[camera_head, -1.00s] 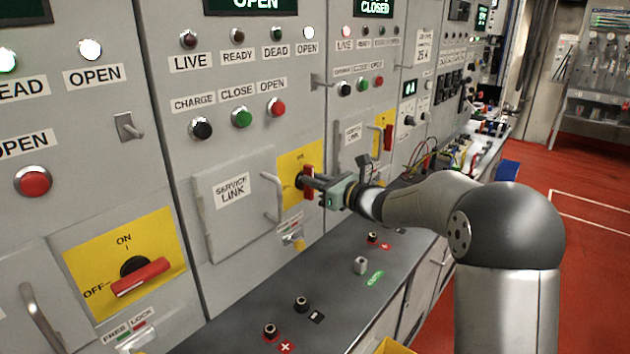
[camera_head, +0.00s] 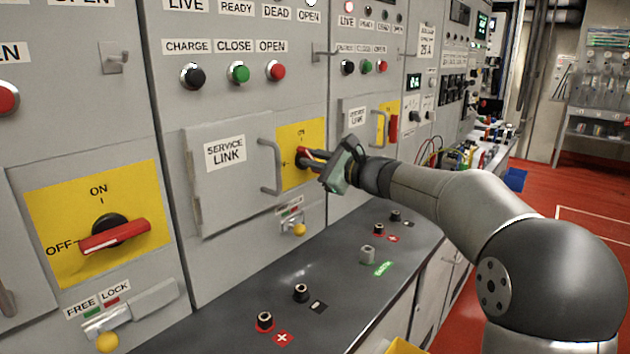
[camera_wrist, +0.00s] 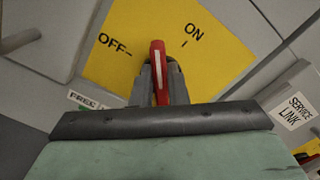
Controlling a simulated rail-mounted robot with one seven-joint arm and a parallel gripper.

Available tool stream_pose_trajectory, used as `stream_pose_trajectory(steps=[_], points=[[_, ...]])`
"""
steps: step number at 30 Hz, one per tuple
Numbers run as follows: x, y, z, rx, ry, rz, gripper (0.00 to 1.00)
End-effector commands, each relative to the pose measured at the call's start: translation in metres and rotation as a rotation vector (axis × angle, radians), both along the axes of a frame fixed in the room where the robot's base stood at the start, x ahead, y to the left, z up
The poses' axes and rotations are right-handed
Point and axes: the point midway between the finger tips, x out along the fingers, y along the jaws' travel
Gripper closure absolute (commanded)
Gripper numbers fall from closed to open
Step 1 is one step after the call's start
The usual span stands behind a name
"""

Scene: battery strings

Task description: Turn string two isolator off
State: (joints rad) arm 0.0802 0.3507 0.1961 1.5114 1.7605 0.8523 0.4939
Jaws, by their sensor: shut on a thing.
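The isolator (camera_head: 301,152) on the middle cabinet has a yellow plate, with a red handle that also shows in the wrist view (camera_wrist: 157,60). My gripper (camera_head: 306,157) is shut on this handle, with one finger on each side of it in the wrist view (camera_wrist: 158,85). The handle's white line points between the OFF and ON marks on the yellow plate (camera_wrist: 205,60). My gripper is tilted in the head view and hides part of the handle and its hub.
A service link door (camera_head: 225,180) with a protruding handle (camera_head: 266,168) is just left of the isolator. A FREE/LOCK latch with a yellow knob (camera_head: 299,230) is below. The dark bench (camera_head: 340,275) carries several terminals. Another isolator (camera_head: 115,235) is at left, its handle near OFF.

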Motion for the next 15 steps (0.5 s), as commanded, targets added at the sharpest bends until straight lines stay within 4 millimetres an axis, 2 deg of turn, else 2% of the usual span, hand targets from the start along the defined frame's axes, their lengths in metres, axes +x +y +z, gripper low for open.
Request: stream_pose_trajectory(steps=[1,15], points=[[-0.0003,-0.0002,-0.0100,-0.027,-0.037,-0.001,1.00],[-0.0032,0.0018,-0.0136,-0.288,-0.394,-0.002,1.00]])
